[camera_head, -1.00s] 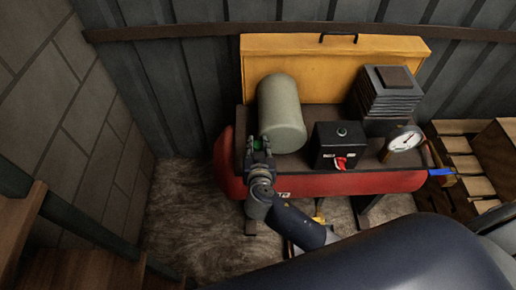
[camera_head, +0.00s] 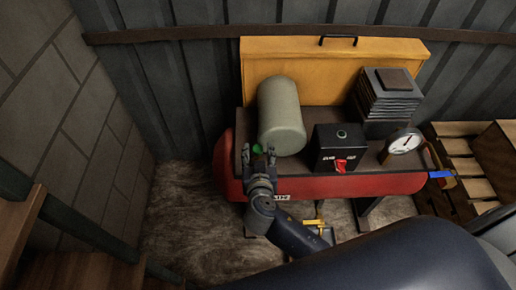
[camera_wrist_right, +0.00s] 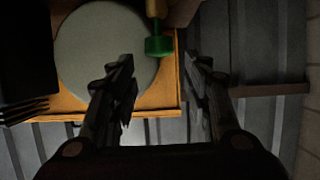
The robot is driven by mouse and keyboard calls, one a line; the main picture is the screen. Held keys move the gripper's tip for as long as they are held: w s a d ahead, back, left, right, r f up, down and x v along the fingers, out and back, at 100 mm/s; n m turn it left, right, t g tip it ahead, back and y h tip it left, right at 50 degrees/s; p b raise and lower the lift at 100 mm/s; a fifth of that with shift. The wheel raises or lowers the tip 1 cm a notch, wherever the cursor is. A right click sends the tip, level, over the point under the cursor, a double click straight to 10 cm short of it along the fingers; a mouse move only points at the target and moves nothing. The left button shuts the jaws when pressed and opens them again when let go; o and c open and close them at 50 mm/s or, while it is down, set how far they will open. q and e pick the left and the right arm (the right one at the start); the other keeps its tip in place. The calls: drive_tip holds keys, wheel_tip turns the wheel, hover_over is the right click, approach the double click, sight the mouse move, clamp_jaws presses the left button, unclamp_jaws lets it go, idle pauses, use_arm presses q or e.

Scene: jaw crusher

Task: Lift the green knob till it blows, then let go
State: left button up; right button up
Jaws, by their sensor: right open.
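The green knob (camera_head: 257,149) sits at the left end of the red compressor tank (camera_head: 340,185), beside the pale cylinder (camera_head: 281,115). My right gripper (camera_head: 258,151) is at the knob, its fingers spread to either side. In the right wrist view the green knob (camera_wrist_right: 158,45) hangs from a brass-coloured stem (camera_wrist_right: 156,9). It lies between the lines of my two open fingers (camera_wrist_right: 158,62), slightly past the tips, with a gap on each side. Nothing is held. My left gripper is out of view.
A black box with a red switch (camera_head: 341,166) and a pressure gauge (camera_head: 403,141) stand right of the pale cylinder. A finned block (camera_head: 386,98) and a yellow panel (camera_head: 330,70) are behind. Wooden pallets (camera_head: 465,165) lie at right. The floor left of the tank is clear.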

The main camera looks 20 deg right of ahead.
drive_tip(key=v, duration=0.9)
drive_tip(key=shift+w, duration=0.1)
